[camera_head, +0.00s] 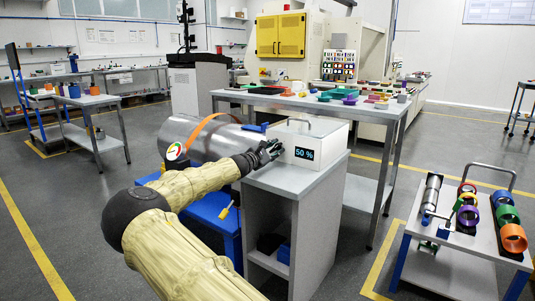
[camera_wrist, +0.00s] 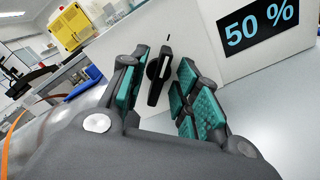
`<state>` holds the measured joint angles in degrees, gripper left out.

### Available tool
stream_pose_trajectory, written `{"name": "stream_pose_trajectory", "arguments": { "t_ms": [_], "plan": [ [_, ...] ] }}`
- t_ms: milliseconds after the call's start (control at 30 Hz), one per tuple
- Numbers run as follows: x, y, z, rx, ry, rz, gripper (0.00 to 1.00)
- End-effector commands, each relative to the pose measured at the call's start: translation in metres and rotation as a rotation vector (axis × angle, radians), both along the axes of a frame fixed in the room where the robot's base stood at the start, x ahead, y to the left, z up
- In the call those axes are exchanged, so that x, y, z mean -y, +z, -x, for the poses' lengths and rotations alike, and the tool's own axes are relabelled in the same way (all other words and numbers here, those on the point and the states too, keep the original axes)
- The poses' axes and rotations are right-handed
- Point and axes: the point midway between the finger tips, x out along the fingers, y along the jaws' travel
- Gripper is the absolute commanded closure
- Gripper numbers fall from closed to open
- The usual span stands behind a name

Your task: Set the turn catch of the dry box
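The dry box (camera_head: 318,128) is a white box with a handle on its lid and a dark display reading "50 %" (camera_head: 305,154). It stands on a grey cabinet. In the wrist view its white face (camera_wrist: 207,35) carries the black turn catch (camera_wrist: 154,82), a narrow bar on a round base, nearly upright in the picture and leaning slightly right. My gripper (camera_wrist: 163,66) is at that face, its teal-padded fingers apart on either side of the catch. I cannot tell whether either pad touches it. In the head view my gripper (camera_head: 268,149) hides the catch.
The cabinet top (camera_head: 290,178) is clear in front of the box. A large metal cylinder (camera_head: 190,135) and a round gauge (camera_head: 174,151) are left of it. A workbench (camera_head: 370,108) with coloured parts stands behind. A cart (camera_head: 450,262) with coloured rings is at right.

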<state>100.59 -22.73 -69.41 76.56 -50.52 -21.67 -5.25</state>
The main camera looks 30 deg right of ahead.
Motion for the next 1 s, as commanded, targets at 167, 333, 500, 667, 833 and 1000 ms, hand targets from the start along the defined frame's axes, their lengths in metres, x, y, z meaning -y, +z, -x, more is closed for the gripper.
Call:
{"name": "stream_pose_trajectory", "arguments": {
  "t_ms": [167, 333, 500, 667, 833, 1000],
  "plan": [
    [-0.004, 0.0, 0.004, 0.0, -0.007, -0.005, 0.69],
    [-0.012, 0.001, 0.009, 0.0, -0.011, -0.004, 0.69],
    [-0.026, 0.001, 0.01, 0.001, 0.001, -0.003, 0.69],
    [-0.044, 0.001, 0.017, 0.003, 0.001, -0.002, 0.69],
    [-0.062, 0.0, 0.026, 0.001, 0.001, -0.003, 0.69],
    [-0.081, 0.001, 0.033, 0.002, 0.002, -0.003, 0.69]
  ]
}}
